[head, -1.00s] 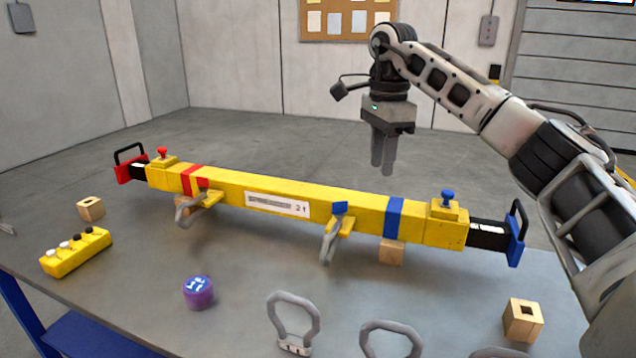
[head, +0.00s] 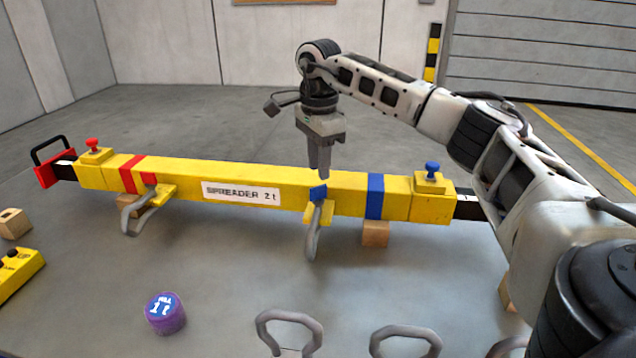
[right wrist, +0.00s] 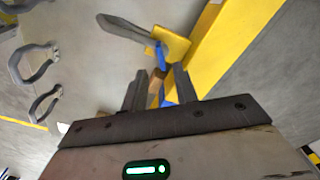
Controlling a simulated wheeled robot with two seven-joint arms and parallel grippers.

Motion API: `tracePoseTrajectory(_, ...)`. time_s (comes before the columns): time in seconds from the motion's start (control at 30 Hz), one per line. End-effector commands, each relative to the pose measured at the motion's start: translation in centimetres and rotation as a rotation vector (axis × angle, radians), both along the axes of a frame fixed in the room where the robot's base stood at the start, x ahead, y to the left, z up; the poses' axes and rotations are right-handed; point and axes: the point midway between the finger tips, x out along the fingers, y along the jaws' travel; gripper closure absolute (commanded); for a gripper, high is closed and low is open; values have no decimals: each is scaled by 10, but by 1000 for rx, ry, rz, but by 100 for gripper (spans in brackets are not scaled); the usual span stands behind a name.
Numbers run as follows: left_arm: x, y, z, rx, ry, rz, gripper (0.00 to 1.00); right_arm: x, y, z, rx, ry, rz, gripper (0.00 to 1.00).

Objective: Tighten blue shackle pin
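The yellow spreader beam (head: 340,192) lies across the table. The blue shackle pin (head: 318,193) sits at a yellow lug on its front side, with a grey shackle (head: 313,235) hanging there. My right gripper (head: 320,172) points down just above and behind the blue pin, apart from it. In the right wrist view its two fingers (right wrist: 160,88) are spread with nothing held between them. The blue pin also shows beyond the fingertips in that view (right wrist: 160,55), beside the lug and shackle. My left gripper is not in view.
A red-banded lug with another grey shackle (head: 132,215) is at the beam's left. Loose shackles (head: 290,322) lie along the front. A purple cylinder (head: 165,313), a yellow button box (head: 15,275) and wooden blocks (head: 375,233) are around. The table before the blue pin is clear.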

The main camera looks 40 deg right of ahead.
Motion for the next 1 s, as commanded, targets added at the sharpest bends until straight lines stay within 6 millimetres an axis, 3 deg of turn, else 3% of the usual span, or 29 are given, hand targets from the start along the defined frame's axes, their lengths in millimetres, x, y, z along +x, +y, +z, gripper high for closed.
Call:
tracePoseTrajectory(0.1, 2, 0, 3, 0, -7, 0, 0, -1, 0, -23, 0, 4, -1, 71)
tracePoseTrajectory(0.3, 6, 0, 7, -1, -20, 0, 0, 0, 0, -46, 0, 1, 0, 71)
tracePoseTrajectory(0.67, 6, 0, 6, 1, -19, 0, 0, 0, 0, -52, 0, 0, 0, 71)
tracePoseTrajectory(0.7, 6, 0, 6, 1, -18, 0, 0, 0, 0, -52, 0, 0, 0, 74)
tracePoseTrajectory(0.8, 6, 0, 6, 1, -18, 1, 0, 0, 0, -52, 0, 0, 0, 100)
tracePoseTrajectory(1.0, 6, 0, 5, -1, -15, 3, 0, 0, 0, -52, 0, 0, -1, 100)
